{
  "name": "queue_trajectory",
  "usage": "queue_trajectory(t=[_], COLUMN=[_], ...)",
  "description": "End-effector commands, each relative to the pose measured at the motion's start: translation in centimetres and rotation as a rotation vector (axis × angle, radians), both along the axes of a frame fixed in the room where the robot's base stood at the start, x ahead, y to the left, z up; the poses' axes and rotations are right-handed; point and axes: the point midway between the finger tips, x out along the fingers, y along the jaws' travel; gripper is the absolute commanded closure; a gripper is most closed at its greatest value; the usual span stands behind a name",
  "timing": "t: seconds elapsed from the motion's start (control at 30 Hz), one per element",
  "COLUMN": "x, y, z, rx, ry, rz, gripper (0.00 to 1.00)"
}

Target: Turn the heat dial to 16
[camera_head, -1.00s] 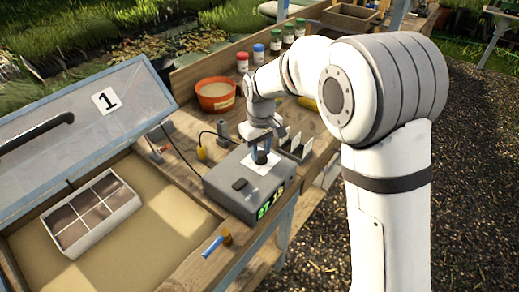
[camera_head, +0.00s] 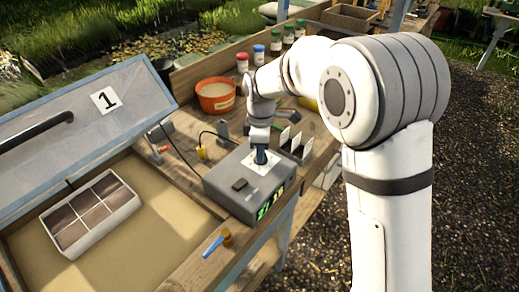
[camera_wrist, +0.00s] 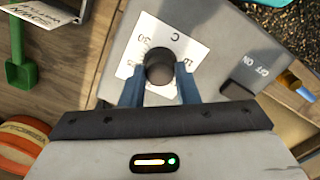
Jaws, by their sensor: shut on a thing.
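The grey heat control box (camera_head: 225,192) stands on the bench beside the open frame. Its round dark dial (camera_wrist: 159,66) sits on a white scale card (camera_wrist: 124,68) marked "C", with "30" to the left and a partly covered number to the right. My gripper (camera_wrist: 160,84) is shut on the dial, with one blue finger on each side. It also shows in the head view (camera_head: 261,156), upright over the dial. The green display (camera_head: 269,205) on the box front shows two numbers, too small to read surely. The dial's pointer cannot be made out.
A black switch (camera_head: 240,184) marked OFF and ON is on the box top. A lidded frame numbered 1 (camera_head: 105,101) with a seed tray (camera_head: 92,215) is at left. An orange pot (camera_head: 216,96) and card labels (camera_head: 291,141) stand behind the box.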

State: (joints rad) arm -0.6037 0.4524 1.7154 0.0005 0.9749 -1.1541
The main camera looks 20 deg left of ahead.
Motion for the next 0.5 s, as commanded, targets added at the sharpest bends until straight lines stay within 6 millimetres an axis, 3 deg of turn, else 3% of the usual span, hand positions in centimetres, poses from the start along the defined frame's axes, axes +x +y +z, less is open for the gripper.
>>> queue_trajectory(t=[0.5], x=[0.26], y=[0.0], z=[0.26], rx=[0.003], ry=[-0.009], rz=[0.127], gripper=[0.95])
